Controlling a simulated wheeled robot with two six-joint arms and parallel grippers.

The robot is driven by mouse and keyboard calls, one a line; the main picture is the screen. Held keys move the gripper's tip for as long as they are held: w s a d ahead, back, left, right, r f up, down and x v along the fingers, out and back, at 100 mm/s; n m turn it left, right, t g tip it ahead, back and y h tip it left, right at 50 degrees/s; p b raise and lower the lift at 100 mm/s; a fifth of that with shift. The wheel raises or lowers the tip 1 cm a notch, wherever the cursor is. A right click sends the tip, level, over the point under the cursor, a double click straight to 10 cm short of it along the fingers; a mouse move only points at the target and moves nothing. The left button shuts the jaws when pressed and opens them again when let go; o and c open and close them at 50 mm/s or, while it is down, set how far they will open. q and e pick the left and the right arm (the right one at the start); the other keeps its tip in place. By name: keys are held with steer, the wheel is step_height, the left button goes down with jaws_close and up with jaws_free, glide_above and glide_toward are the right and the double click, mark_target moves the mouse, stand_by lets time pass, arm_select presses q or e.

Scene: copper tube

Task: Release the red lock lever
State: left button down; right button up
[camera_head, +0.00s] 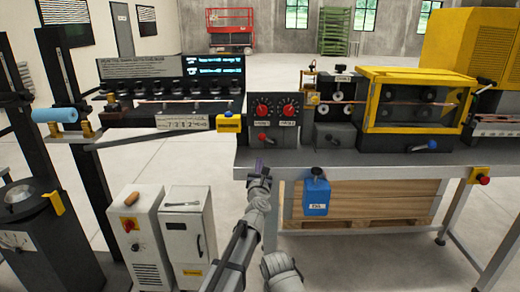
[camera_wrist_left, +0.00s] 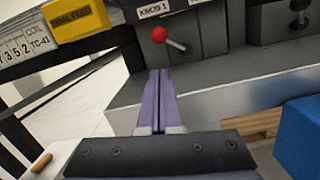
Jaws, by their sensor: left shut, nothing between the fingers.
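The red lever (camera_head: 262,137) has a round red knob and sits on the front of the dark control box, below two red dials. In the left wrist view the red knob (camera_wrist_left: 159,34) tops a thin metal rod that slants down to the right from it. My left gripper (camera_head: 259,163) is in front of the bench edge, below the lever and apart from it. Its purple fingers (camera_wrist_left: 160,74) are shut together with nothing between them, pointing toward the box below the knob. My right gripper is not in view.
The grey bench top (camera_head: 310,162) spreads right of the gripper. A blue box (camera_head: 316,195) hangs at its front edge. A yellow label block (camera_head: 229,122) is left of the control box (camera_head: 274,108). Two light cabinets (camera_head: 186,235) stand on the floor at lower left.

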mark_target(267, 140)
arm_select(q)
steer(key=shift+w, duration=0.1)
steer(key=w, duration=0.3)
steer(key=w+r+p, duration=0.1)
steer(key=w, duration=0.5)
steer(key=shift+w+d+r, duration=0.2)
steer(key=shift+w, duration=0.2)
